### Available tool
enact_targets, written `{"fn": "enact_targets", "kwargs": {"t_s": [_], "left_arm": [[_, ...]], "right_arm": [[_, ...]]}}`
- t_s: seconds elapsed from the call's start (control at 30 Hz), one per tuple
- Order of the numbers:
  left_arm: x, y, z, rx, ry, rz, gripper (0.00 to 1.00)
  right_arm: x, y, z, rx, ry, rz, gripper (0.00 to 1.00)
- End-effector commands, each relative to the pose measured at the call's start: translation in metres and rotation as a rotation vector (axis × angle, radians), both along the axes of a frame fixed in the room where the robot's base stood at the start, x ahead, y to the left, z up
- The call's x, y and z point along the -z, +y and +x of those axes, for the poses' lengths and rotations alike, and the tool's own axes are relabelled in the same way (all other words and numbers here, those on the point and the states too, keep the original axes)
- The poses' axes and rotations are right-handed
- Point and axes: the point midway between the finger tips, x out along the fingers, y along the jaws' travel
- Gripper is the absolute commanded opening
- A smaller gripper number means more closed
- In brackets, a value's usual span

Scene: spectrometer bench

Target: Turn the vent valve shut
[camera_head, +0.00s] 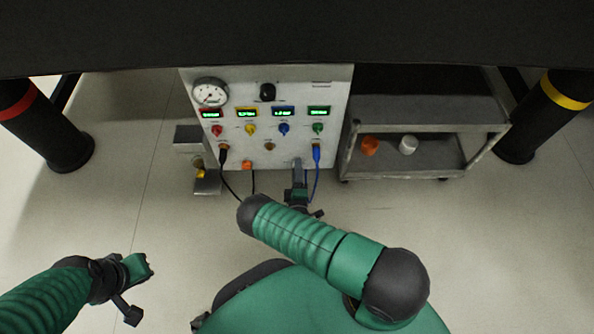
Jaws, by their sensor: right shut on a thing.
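The white instrument panel (290,132) stands upright ahead of me, with a row of red, yellow, blue and green knobs below small green-lit displays. I cannot tell for certain which part is the vent valve. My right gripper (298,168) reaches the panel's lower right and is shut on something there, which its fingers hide. It is left of a blue plug (316,152). An orange fitting (247,165) shows on the panel's lower edge, left of this gripper. My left gripper (146,265) hangs over the floor at the lower left, away from the panel; its jaw opening is unclear.
A round gauge (210,92) and a black knob (268,91) sit high on the panel. Black and blue cables hang below. A grey cart (410,177) at the right holds an orange item (369,145) and a white one (408,144).

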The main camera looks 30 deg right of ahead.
Motion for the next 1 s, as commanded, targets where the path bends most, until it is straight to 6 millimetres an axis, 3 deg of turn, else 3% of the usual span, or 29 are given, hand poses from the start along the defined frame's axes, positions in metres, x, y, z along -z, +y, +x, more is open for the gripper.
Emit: {"fn": "enact_targets", "kwargs": {"t_s": [0.33,0.83,0.87,1.0], "left_arm": [[0.0058,0.0,0.0,0.0,0.0,0.0,0.0],[0.0063,0.0,0.0,0.0,0.0,0.0,0.0],[0.0063,0.0,0.0,0.0,0.0,0.0,0.0],[0.0063,0.0,0.0,0.0,0.0,0.0,0.0]], "right_arm": [[0.0036,0.0045,0.0013,-0.009,0.073,-0.106,0.0],[0.0039,0.0051,0.0014,-0.01,0.084,-0.12,0.0],[0.0039,0.0051,0.0013,-0.01,0.084,-0.12,0.32],[0.003,0.0039,0.001,-0.008,0.082,-0.122,0.51]]}}
